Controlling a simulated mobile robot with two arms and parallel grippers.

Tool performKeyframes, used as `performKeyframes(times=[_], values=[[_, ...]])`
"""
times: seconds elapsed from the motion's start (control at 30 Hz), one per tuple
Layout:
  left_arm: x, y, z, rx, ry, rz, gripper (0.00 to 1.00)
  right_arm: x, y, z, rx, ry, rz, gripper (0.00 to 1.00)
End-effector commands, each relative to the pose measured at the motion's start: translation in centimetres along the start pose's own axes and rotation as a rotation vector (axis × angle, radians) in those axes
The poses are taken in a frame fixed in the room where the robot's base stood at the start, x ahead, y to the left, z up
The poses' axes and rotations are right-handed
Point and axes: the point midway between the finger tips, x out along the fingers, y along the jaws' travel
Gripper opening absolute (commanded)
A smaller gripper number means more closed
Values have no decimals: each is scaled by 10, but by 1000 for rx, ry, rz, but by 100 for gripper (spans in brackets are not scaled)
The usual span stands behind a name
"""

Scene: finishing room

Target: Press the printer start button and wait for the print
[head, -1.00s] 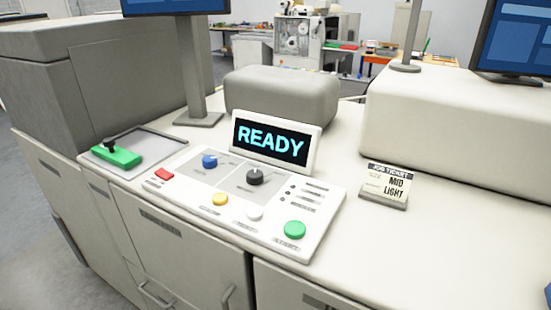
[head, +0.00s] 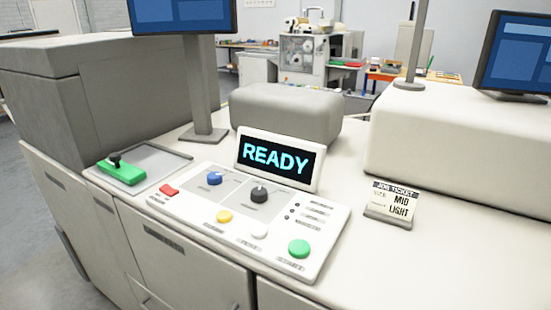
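The printer's white control panel (head: 238,243) lies on the counter in the middle of the head view. A green round button (head: 299,248) is at its lower right corner; its printed label is too small to read. A white button (head: 259,233), a yellow button (head: 224,216) and a red button (head: 169,190) are also on the panel. A blue knob (head: 214,178) and a black knob (head: 260,193) sit higher up. The display (head: 275,160) behind the panel reads READY in cyan. Neither of my grippers is in view.
A job ticket (head: 391,204) reading MID and LIGHT stands right of the panel. A grey tray (head: 165,158) with a green stamp-like tool (head: 122,171) is on the left. Monitors (head: 182,14) stand behind.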

Motion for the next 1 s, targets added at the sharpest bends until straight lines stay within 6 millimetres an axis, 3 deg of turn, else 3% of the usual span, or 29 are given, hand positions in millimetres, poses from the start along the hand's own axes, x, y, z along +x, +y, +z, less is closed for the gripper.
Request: performKeyframes(times=[0.07, 0.47, 1.0], values=[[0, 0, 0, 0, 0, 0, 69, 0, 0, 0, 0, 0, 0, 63], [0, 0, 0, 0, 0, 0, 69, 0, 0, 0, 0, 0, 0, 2], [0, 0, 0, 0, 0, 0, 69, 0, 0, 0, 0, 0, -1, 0]])
